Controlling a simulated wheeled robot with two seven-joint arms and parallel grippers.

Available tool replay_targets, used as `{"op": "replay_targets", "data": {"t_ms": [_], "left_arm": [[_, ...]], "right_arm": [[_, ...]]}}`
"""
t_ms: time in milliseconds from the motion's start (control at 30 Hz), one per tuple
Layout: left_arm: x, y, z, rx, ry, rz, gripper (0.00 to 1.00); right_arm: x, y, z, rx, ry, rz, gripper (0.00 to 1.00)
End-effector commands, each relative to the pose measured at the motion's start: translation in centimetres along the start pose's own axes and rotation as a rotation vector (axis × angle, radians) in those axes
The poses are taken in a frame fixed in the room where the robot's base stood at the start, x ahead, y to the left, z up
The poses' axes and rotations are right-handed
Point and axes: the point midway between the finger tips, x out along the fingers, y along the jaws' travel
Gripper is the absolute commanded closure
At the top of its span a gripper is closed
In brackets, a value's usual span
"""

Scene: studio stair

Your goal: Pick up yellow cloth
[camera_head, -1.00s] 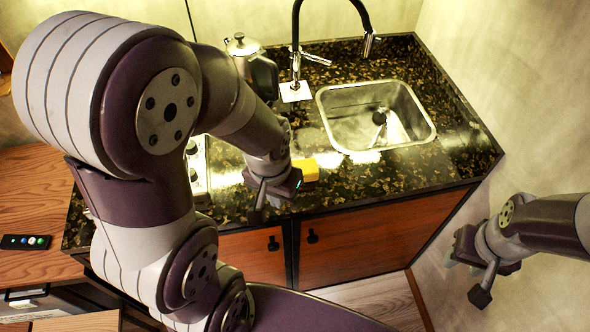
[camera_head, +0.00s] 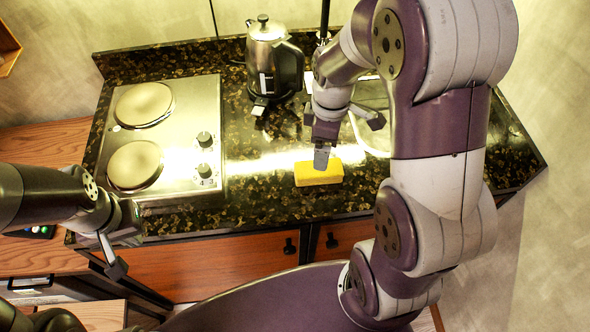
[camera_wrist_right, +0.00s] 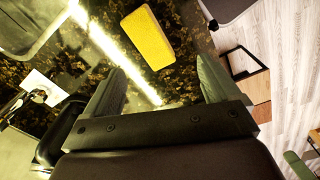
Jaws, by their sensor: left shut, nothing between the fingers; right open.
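The yellow cloth (camera_head: 318,174) looks like a thick, flat block lying on the dark speckled counter. It also shows in the right wrist view (camera_wrist_right: 148,38), beyond the fingertips. My right gripper (camera_head: 322,156) comes down just behind it, with a fingertip overlapping its back edge in the head view. In the right wrist view the right gripper (camera_wrist_right: 160,80) is open and empty, and the cloth lies ahead of its fingers, apart from them. My left gripper (camera_head: 113,256) is shut and empty at the lower left, in front of the counter.
A two-plate stove (camera_head: 180,110) is set in the counter on the left. A kettle (camera_head: 268,62) stands behind the cloth. My right arm hides most of the sink (camera_head: 370,132). Wooden cupboard doors (camera_head: 225,268) lie below the counter's front edge. Counter around the cloth is free.

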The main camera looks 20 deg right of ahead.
Motion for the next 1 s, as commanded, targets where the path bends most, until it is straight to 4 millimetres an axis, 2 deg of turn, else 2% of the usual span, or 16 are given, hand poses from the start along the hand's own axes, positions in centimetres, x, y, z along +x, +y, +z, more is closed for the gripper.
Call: {"op": "replay_targets", "data": {"t_ms": [33,100,200,400,600,800,1000], "left_arm": [[0.7,0.0,0.1,0.000,0.000,0.000,1.00],[0.9,0.0,0.1,0.000,0.000,0.000,1.00],[0.8,0.0,0.1,0.000,0.001,0.000,1.00],[0.3,0.0,0.0,0.000,0.001,0.000,1.00],[-0.1,0.0,0.0,0.000,0.001,0.000,1.00],[-0.8,0.0,-0.1,0.000,0.001,0.000,1.00],[-0.8,0.0,-0.1,0.000,0.001,0.000,1.00]], "right_arm": [[0.8,1.0,0.2,-0.099,-0.004,-0.008,0.11],[1.2,1.9,0.4,-0.229,-0.008,-0.020,0.11],[2.4,2.4,0.6,-0.319,-0.011,-0.031,0.11],[6.8,2.2,0.6,-0.331,-0.011,-0.033,0.11],[9.2,2.2,0.5,-0.330,-0.010,-0.031,0.11],[13.0,2.2,0.3,-0.329,-0.010,-0.031,0.11],[13.8,2.3,0.2,-0.329,-0.009,-0.026,0.11]]}}
